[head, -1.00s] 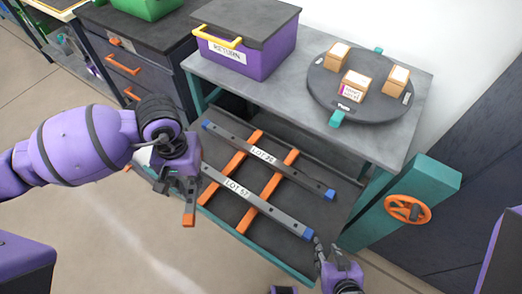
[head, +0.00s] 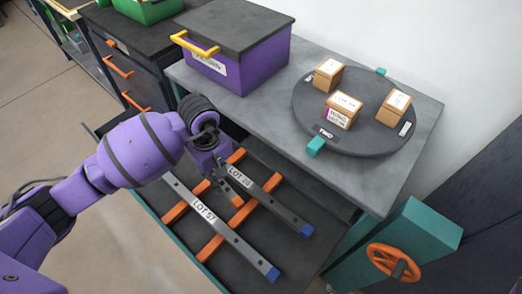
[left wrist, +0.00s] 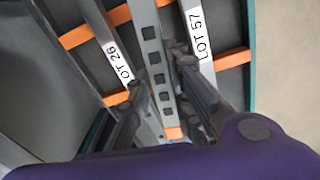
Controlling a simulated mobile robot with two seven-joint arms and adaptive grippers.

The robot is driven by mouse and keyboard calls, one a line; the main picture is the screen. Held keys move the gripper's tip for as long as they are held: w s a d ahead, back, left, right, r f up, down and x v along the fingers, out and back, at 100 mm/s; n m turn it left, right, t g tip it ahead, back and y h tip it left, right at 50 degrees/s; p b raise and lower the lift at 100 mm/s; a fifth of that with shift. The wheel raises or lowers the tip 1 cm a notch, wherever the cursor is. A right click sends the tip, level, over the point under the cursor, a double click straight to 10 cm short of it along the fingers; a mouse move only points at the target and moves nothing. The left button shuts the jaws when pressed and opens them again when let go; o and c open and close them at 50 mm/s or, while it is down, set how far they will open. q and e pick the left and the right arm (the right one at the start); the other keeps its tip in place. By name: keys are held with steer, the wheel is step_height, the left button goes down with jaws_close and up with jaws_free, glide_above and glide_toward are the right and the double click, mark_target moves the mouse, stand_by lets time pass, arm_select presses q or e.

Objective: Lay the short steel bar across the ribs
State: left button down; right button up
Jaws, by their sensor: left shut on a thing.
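In the left wrist view the bar (left wrist: 152,55) runs between the fingers (left wrist: 165,105). It is over the gap between two longer steel bars, LOT 26 (head: 271,201) and LOT 57 (head: 240,248), which have blue ends and lie across the orange ribs (head: 211,249). The fingers and wrist hide part of the short bar in the head view. I cannot tell whether it touches the ribs. My right gripper is not in view.
The ribs lie in a dark, teal-edged low tray (head: 160,222) beside a grey table. On the table are a purple bin (head: 245,65) and a dark turntable (head: 350,145) with three small boxes. A teal post with an orange handwheel (head: 393,262) stands at the lower right.

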arm_select(q)
steer(key=shift+w+f+n, duration=0.3)
steer(key=shift+f, duration=0.5)
step_height(320, 180, down, 9)
steer(key=b, duration=0.5)
steer(key=shift+b, duration=0.35)
steer(key=shift+f, duration=0.45)
steer(key=shift+f+b, duration=0.15)
steer(key=shift+b, duration=0.25)
steer(key=shift+w, duration=0.1)
steer(key=c, duration=1.7)
jaws_free()
steer(key=shift+o, duration=0.8)
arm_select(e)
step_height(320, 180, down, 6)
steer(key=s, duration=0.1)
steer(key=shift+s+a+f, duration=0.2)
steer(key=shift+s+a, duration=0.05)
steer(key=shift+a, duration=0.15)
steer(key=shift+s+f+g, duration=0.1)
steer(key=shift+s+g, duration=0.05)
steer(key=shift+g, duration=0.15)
arm_select(q)
step_height(320, 180, up, 12)
steer(key=shift+r, duration=0.1)
